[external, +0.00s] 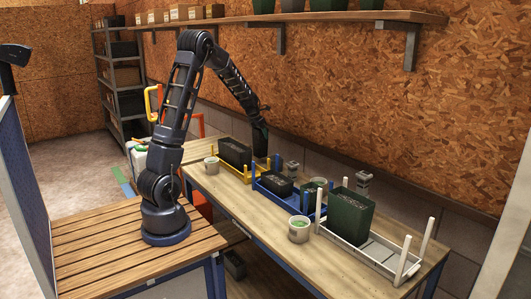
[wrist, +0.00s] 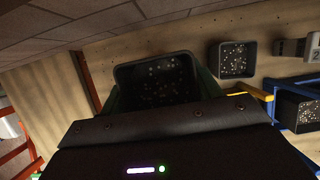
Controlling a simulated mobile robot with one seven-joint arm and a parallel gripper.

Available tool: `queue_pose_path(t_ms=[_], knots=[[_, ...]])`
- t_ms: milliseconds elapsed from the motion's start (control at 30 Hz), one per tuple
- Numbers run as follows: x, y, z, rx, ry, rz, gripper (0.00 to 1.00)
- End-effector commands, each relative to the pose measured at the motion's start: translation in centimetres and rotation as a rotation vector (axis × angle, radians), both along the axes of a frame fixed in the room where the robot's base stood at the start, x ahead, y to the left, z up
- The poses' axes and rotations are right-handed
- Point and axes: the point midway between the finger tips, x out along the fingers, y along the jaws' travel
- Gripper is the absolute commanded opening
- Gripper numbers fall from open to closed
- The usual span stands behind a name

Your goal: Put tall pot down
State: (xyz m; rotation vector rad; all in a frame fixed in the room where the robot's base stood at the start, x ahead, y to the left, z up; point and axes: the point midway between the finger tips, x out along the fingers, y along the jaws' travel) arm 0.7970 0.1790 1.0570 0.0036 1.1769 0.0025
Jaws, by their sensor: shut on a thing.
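A black pot (external: 234,152) stands in the yellow tray. A blue tray (external: 283,201) holds a smaller black pot (external: 278,183). A large green pot (external: 350,214) stands in a white tray (external: 385,258). Pale tubs (external: 299,230) stand near the front edge. A shelf (external: 330,17) runs above.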

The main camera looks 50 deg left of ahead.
Motion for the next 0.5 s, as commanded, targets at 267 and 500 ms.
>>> queue_pose_path(t_ms=[267,500], knots=[[-0.1,0.1,-3.5,-0.001,0.001,0.002,0.36],[0.0,0.0,-3.6,0.0,0.0,0.001,0.36]])
